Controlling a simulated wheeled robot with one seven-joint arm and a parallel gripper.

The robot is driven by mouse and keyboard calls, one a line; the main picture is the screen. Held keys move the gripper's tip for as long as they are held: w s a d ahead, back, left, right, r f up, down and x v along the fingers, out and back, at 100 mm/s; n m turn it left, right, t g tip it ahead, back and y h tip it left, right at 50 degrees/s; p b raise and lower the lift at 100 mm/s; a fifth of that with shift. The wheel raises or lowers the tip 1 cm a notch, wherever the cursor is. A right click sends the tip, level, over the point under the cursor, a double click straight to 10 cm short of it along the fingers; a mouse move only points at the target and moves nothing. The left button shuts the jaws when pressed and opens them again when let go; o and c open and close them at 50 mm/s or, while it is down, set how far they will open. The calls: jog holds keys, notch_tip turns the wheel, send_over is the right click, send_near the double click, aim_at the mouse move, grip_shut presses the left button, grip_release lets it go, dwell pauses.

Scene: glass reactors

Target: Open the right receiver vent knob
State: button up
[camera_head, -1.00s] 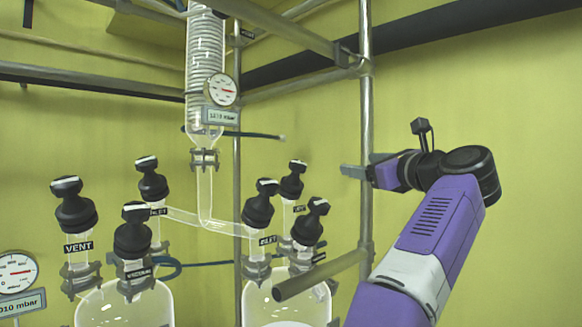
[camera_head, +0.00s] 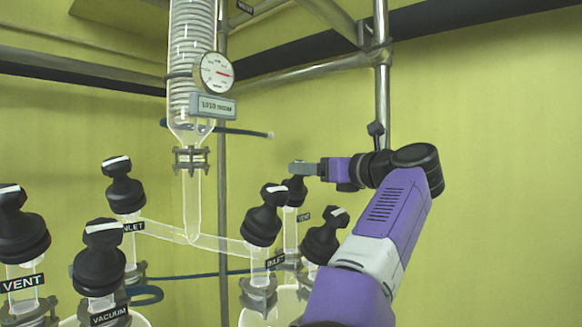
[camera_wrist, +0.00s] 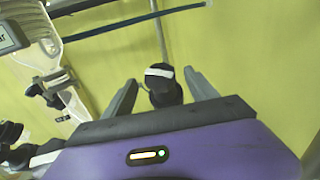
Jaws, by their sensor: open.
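The right receiver's vent knob (camera_head: 295,193) is black with a white bar on top, above a small VENT label (camera_head: 304,215). My gripper (camera_head: 297,168) is at the height of its top in the head view and partly covers it. In the wrist view, the knob (camera_wrist: 163,90) lies between the two grey fingers of my open gripper (camera_wrist: 160,80), with visible space on both sides. Its white bar runs roughly crosswise between the fingers. I cannot tell whether the fingers reach down around it.
The right receiver's inlet knob (camera_head: 262,214) and another black knob (camera_head: 325,236) stand close in front. The glass condenser (camera_head: 192,60) with its gauge (camera_head: 216,72) hangs to the left. A metal post (camera_head: 381,70) rises behind my arm. The right side is clear.

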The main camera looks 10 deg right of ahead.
jog(key=shift+p+x, duration=0.75)
jog(key=shift+x, duration=2.35)
jog(key=c, duration=1.4)
jog(key=shift+r+n+g+y+p, duration=0.25)
jog(key=shift+n+g+y+p, duration=0.45)
jog(key=shift+n+y+p, duration=0.4)
jog(key=shift+s+a+n+g+y+p, duration=0.15)
jog(key=shift+n+g+y+p, duration=0.3)
jog(key=shift+n+p, duration=0.35)
jog(key=shift+s+a+n+g+y+p, duration=0.1)
jog(key=shift+a+n+g+y+p, duration=0.1)
jog(key=shift+n+g+y+p, duration=0.55)
jog(key=shift+a+f+n+p, duration=0.1)
jog(key=shift+f+n+p, duration=0.25)
jog(key=shift+n, duration=0.3)
